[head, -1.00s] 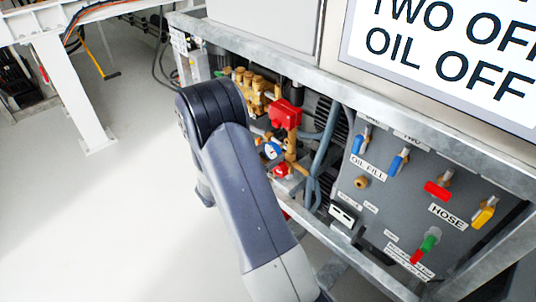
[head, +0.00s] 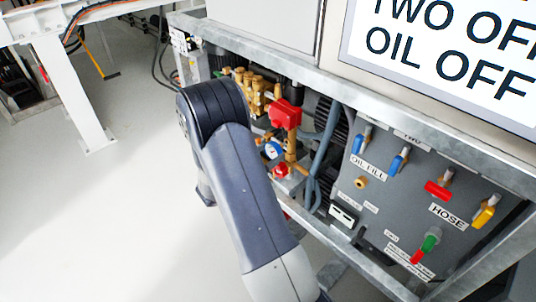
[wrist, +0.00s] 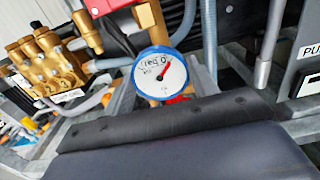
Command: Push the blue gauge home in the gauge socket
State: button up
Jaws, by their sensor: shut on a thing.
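The blue gauge (wrist: 157,73) has a blue rim, a white face and a red needle. It faces the camera in the middle of the wrist view. My gripper (wrist: 158,116) fills the lower part of the wrist view as a dark body, directly below the gauge. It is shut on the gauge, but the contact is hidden. The gauge socket and the gauge's stem are hidden, so I cannot tell how deep the gauge sits.
A brass pump block (wrist: 45,62) lies to the left. Grey hoses (head: 323,150) run on the right. A valve panel (head: 375,210) and galvanised frame rails enclose the space. The floor at left is clear.

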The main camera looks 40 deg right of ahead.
jog(key=shift+w+d, duration=0.1)
jog(key=shift+d, duration=0.85)
dwell(0.3)
jog(key=o, duration=1.4)
jog(key=shift+c, duration=0.2)
jog(key=s+a, duration=0.1)
jog(key=a, duration=0.9)
jog(key=shift+s+a, duration=0.25)
jog(key=shift+a, duration=0.05)
